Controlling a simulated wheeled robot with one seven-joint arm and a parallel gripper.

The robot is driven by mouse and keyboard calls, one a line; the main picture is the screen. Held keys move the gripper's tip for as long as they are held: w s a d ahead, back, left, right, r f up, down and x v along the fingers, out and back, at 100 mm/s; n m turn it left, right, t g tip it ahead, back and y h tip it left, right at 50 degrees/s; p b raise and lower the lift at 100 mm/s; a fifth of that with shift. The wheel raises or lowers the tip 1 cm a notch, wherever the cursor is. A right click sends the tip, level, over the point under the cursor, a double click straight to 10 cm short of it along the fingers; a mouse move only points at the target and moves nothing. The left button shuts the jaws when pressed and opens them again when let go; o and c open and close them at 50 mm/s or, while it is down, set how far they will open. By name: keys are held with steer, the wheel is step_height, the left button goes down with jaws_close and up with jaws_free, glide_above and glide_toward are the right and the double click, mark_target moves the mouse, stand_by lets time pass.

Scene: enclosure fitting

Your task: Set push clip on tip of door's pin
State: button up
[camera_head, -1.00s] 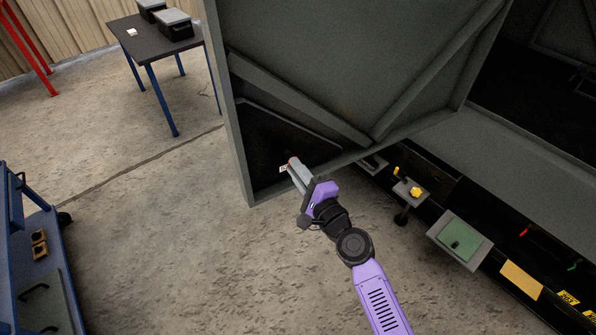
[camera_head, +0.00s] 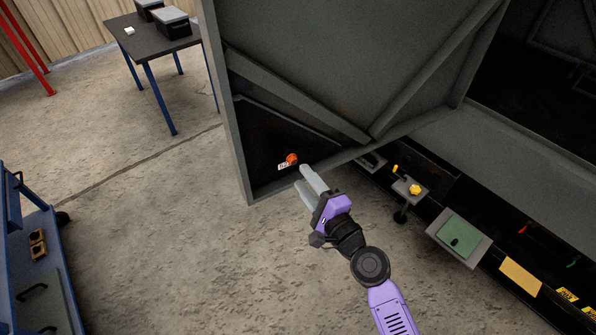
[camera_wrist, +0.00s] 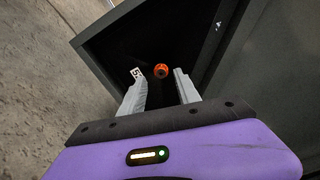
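The door (camera_head: 340,75) is a large grey panel with raised frame edges and a diagonal brace. An orange-red round piece (camera_head: 291,158) sits at its dark lower corner, beside a small white label; it looks like the push clip at the pin. In the wrist view the orange piece (camera_wrist: 161,70) has a dark centre and lies beyond the fingertips, between their lines. The pin itself is hidden or too small to tell. My gripper (camera_head: 306,178) is open and empty, a short way to the lower right of the orange piece and apart from it. It also shows in the wrist view (camera_wrist: 158,77).
The door's raised lower edge (camera_head: 330,165) runs close to my gripper. A dark table (camera_head: 150,40) with boxes stands at the back left, a blue cart (camera_head: 35,265) at the left. A grey bracket with a yellow knob (camera_head: 414,190) and a green plate (camera_head: 459,238) are at the right.

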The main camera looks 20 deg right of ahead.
steer(key=shift+s+d, duration=0.2)
steer(key=shift+s, duration=1)
steer(key=s+r+n+g+h+p, duration=0.1)
steer(key=s+r+n, duration=0.2)
steer(key=s, duration=0.9)
steer(key=s+r+n+g+p, duration=0.1)
steer(key=s+r+n, duration=0.2)
steer(key=s+n, duration=0.7)
steer(key=s+r+n+g+h+p, duration=0.1)
steer(key=s+n, duration=0.5)
steer(key=s, duration=0.9)
step_height(320, 180, up, 2)
steer(key=shift+s+r+h+p, duration=0.1)
steer(key=shift+s+h+p, duration=0.2)
steer(key=shift+p, duration=0.25)
